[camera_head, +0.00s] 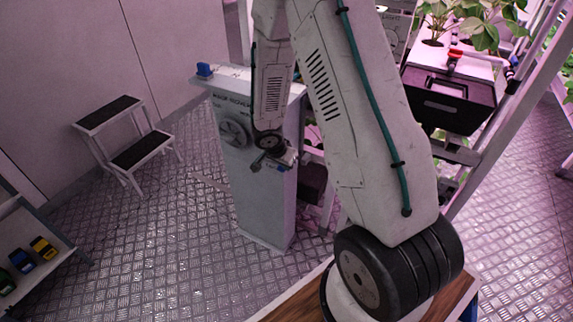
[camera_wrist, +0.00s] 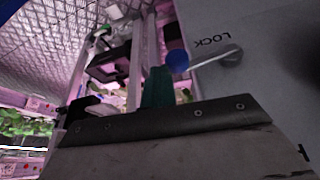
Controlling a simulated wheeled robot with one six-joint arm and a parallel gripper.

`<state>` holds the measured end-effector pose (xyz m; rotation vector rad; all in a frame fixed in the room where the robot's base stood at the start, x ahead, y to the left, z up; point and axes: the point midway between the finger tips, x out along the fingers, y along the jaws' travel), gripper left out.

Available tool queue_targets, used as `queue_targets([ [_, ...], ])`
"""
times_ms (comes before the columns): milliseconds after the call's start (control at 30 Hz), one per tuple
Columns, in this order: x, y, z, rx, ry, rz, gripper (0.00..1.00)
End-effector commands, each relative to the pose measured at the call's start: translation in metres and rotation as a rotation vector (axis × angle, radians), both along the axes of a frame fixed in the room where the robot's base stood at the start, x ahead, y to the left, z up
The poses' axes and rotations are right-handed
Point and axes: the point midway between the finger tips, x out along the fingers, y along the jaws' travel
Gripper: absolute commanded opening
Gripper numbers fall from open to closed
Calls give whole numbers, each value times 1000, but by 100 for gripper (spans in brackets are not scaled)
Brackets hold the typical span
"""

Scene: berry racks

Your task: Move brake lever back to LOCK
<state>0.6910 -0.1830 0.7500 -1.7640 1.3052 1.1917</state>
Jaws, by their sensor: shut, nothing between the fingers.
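The brake lever (camera_wrist: 207,62) shows in the wrist view as a bare metal rod with a round blue knob (camera_wrist: 177,60) at its left end and a pivot on the grey panel at its right end. The word LOCK, upside down here, is printed on the panel right beside the rod. My gripper (camera_wrist: 157,78), with green fingers, is shut and empty. Its tips are just left of the knob; I cannot tell whether they touch it. In the head view the wrist is at the front of the grey pedestal (camera_head: 262,205), and the fingers are hard to make out.
The pedestal has a handwheel (camera_head: 232,133) on its front and a blue item (camera_head: 204,69) on top. A plant rack with a black bin (camera_head: 450,101) stands to the right. A step stool (camera_head: 125,150) and a low shelf (camera_head: 30,245) are at left. The metal floor between is clear.

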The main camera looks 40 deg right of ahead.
Motion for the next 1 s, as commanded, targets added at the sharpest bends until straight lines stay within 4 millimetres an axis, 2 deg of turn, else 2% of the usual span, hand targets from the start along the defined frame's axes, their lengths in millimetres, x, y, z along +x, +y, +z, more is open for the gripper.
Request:
queue_targets([
  [267, 0, -1, 5, 0, -2, -1, 0],
  [367, 0, -2, 18, -1, -4, -5, 0],
  [500, -1, -1, 46, 0, -6, -6, 0],
  [600, -26, 0, 57, 0, -1, -5, 0],
  [800, -60, 2, 80, -1, -2, -6, 0],
  [1000, -79, 3, 92, 0, -1, -6, 0],
])
